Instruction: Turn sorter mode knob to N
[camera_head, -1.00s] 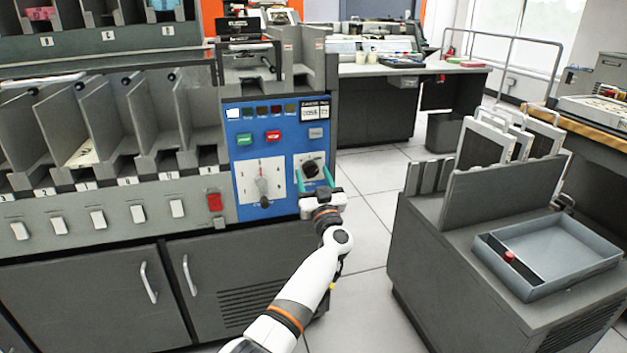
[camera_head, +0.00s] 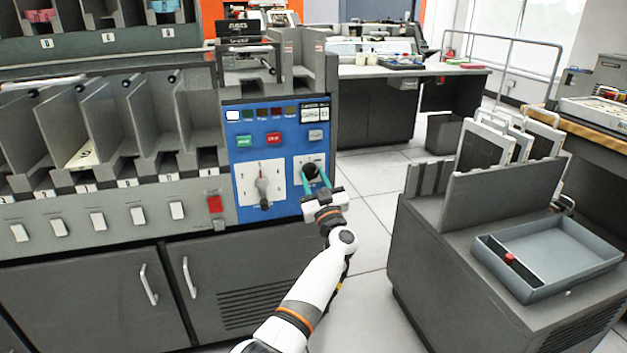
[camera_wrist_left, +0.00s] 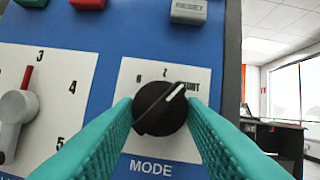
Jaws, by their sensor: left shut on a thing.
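The black round mode knob (camera_head: 311,171) sits on a white plate on the blue sorter panel (camera_head: 285,212). In the left wrist view the knob (camera_wrist_left: 159,109) is above the word MODE. Its white pointer line aims up and right, toward the partly covered word ending in "UNT". A Z- or N-like letter shows above the knob, left of the pointer's aim, and another mark shows further left. My left gripper (camera_head: 314,176) has its teal fingers on either side of the knob, shut on it. My right gripper is not in view.
A larger grey selector lever (camera_head: 263,188) on a numbered dial is just left of the knob. Green and red buttons (camera_head: 273,138) and a grey RESET button (camera_wrist_left: 188,12) are above. A grey cart with a tray (camera_head: 545,255) stands to the right, across clear floor.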

